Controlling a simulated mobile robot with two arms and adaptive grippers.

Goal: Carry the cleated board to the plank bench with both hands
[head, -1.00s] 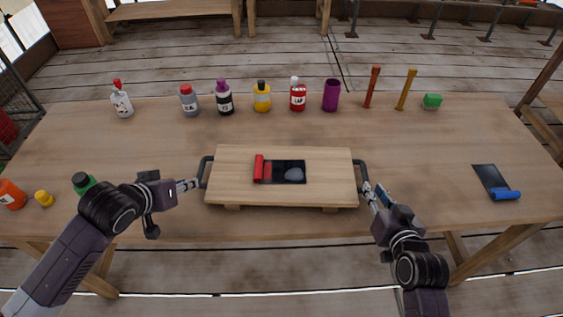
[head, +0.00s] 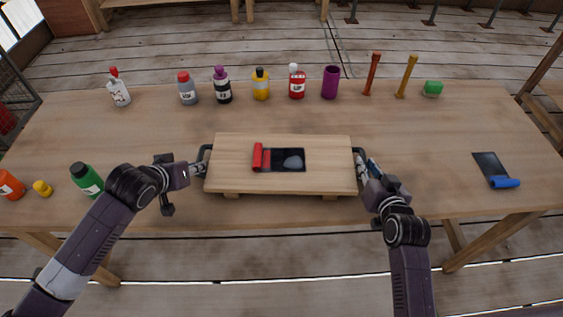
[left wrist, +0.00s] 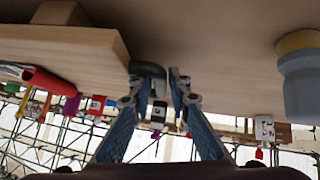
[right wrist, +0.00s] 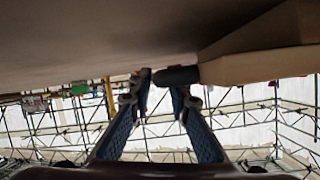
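The cleated board (head: 225,178) lies level on the workbench near its front edge, with a dark handle at each end. A black plate (head: 285,159) with a grey blob and a red roller (head: 258,157) rest on it. My left gripper (head: 199,169) is at the left handle (head: 206,153); in the left wrist view its fingers (left wrist: 158,80) stand apart around the handle (left wrist: 147,69). My right gripper (head: 364,170) is at the right handle (head: 360,155); in the right wrist view its fingers (right wrist: 163,82) are apart, with the handle (right wrist: 178,75) at their tips.
A plank bench (head: 170,3) shows at the top edge, beyond the workbench (head: 430,130). Several bottles (head: 261,88), a purple cup (head: 330,84) and two upright sticks stand behind the board. A green bottle (head: 86,180) is near my left arm. A blue roller (head: 505,183) lies right.

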